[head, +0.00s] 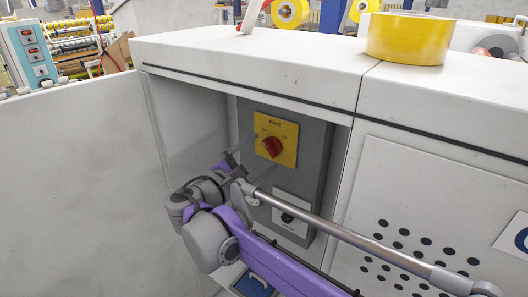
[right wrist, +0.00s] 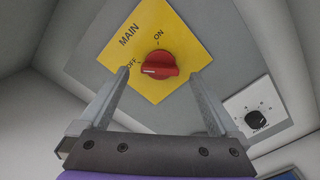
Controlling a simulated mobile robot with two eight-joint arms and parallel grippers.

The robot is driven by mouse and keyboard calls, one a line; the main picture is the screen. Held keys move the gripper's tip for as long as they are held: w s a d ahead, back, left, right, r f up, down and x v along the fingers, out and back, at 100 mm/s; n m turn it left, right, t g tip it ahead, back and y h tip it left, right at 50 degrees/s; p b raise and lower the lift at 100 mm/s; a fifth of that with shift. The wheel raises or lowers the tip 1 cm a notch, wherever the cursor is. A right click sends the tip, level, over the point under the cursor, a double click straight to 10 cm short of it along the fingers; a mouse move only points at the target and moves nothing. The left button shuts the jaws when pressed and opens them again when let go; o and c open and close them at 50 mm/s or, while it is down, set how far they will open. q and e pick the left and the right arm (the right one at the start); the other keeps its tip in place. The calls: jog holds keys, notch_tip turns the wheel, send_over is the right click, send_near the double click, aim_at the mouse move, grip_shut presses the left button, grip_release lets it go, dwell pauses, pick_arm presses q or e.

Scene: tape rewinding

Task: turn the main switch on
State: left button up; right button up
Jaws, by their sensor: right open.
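The main switch is a red knob (head: 272,147) on a yellow plate (head: 289,128) marked MAIN, fixed to a grey panel inside the cabinet recess. In the right wrist view, the red knob (right wrist: 160,65) has its white mark on the left side, towards OFF; ON is printed above it. My right gripper (head: 255,157) is in front of the plate. In the right wrist view, its open fingers (right wrist: 160,75) lie to either side of the knob, with visible gaps and nothing between them touching. My left gripper is out of view.
A smaller black dial (head: 288,217) on a white plate sits lower on the grey panel (head: 315,165). The recess walls and cabinet top (head: 250,50) enclose the space. A yellow tape roll (head: 408,38) stands on top. A perforated door (head: 430,190) is at the right.

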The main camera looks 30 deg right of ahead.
jog(key=shift+x, duration=1)
jog(key=shift+a, duration=0.1)
jog(key=c, duration=1.4)
jog(key=shift+o, duration=0.2)
